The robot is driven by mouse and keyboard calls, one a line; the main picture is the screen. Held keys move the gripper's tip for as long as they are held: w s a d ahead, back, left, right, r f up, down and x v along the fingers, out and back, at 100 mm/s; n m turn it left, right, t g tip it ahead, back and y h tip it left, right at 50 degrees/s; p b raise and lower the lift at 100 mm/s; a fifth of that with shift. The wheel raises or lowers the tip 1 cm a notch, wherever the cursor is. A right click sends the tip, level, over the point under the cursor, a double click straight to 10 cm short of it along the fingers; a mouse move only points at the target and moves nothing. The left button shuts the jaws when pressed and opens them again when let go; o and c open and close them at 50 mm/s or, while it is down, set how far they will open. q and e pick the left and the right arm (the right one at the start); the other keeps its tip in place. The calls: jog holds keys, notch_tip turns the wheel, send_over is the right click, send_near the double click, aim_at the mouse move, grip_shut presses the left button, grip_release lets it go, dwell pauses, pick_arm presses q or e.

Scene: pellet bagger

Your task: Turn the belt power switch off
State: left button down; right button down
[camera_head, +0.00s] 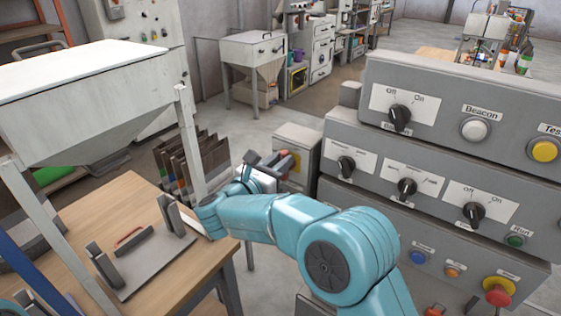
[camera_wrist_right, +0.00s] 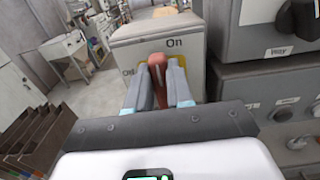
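A small grey box (camera_head: 297,142) stands left of the big control panel. It carries a red switch handle (camera_wrist_right: 157,68) on a yellow plate. In the right wrist view "On" is marked above the handle and a partly covered "Off" at its left. The handle points up toward "On". My right gripper (camera_wrist_right: 161,92) is at the handle, one finger on each side, with the handle filling the narrow gap. In the head view my right gripper (camera_head: 272,160) reaches the front of the box; its fingertips partly cover the handle. My left gripper is not in view.
The grey control panel (camera_head: 345,137) with black knobs and coloured buttons stands close to the right of my right arm. A wooden table (camera_head: 130,190) with a clamp fixture is at the left, beneath a white hopper (camera_head: 90,100). Brown bins (camera_head: 215,150) stand behind it.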

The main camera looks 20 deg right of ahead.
jog(key=shift+w+a+f+n+b, duration=0.25)
jog(key=shift+n+b, duration=0.45)
jog(key=shift+n, duration=2.25)
jog(key=shift+w+a+f+n+b, duration=0.1)
jog(key=shift+w+f+n+b, duration=0.45)
jog(key=shift+n, duration=2.45)
jog(key=shift+w+a+f+n+b, duration=0.15)
jog(key=shift+n+b, duration=0.75)
jog(key=shift+n, duration=2.05)
jog(key=shift+s, duration=0.1)
jog(key=c, duration=1)
grip_release()
jog(key=shift+f, duration=0.1)
